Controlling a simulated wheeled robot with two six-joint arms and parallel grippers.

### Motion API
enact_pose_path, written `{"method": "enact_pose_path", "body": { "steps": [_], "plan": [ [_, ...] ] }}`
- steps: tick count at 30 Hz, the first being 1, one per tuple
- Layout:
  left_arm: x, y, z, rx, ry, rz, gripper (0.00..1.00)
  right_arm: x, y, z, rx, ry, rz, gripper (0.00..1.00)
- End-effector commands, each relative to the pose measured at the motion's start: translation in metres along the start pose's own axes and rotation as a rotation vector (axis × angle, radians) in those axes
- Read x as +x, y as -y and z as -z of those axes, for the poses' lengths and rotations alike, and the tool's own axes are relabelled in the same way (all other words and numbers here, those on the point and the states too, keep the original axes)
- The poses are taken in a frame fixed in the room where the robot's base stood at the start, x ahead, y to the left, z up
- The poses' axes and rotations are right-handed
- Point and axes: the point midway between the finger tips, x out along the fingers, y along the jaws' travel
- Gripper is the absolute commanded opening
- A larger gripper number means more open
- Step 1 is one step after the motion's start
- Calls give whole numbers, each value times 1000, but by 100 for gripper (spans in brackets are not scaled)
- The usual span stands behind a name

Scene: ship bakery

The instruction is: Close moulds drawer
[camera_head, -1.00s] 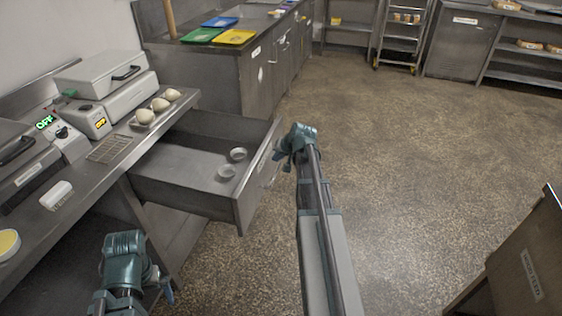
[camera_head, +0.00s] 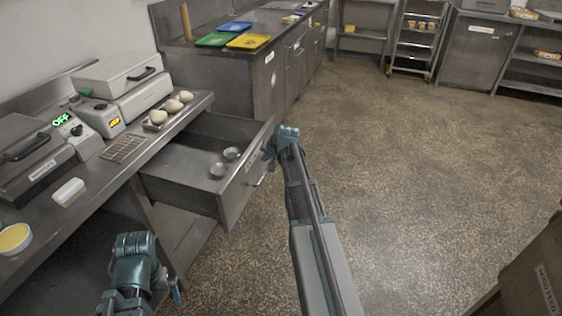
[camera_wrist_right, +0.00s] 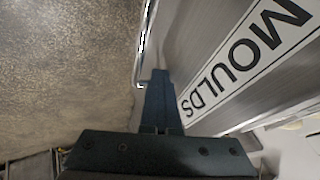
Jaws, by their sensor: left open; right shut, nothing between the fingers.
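My left gripper (camera_head: 174,290) is open and empty, low in front of the counter.
The counter (camera_head: 98,170) above the drawer holds waffle irons (camera_head: 112,70), dough pieces (camera_head: 170,108), a wire rack (camera_head: 124,148) and a white block (camera_head: 68,191). A cabinet with coloured trays (camera_head: 248,41) stands behind. The floor (camera_head: 400,150) to the right is clear.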

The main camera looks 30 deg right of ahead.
Motion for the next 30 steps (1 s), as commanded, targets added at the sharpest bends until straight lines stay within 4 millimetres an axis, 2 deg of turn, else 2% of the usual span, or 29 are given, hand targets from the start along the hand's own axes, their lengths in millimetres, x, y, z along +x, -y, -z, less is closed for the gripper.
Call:
{"method": "enact_pose_path", "body": {
  "steps": [1, 18, 24, 30],
  "plan": [
    [0, 0, 0, 0, 0, 0, 100, 10, 17, 2, -5, 2, 4, 0],
    [0, 0, 0, 0, 0, 0, 100, 85, 157, 2, -3, 1, 2, 0],
    [0, 0, 0, 0, 0, 0, 100, 107, 199, 2, -3, 0, 2, 0],
    [0, 0, 0, 0, 0, 0, 100, 123, 230, 2, -1, 0, 1, 0]
  ]
}}
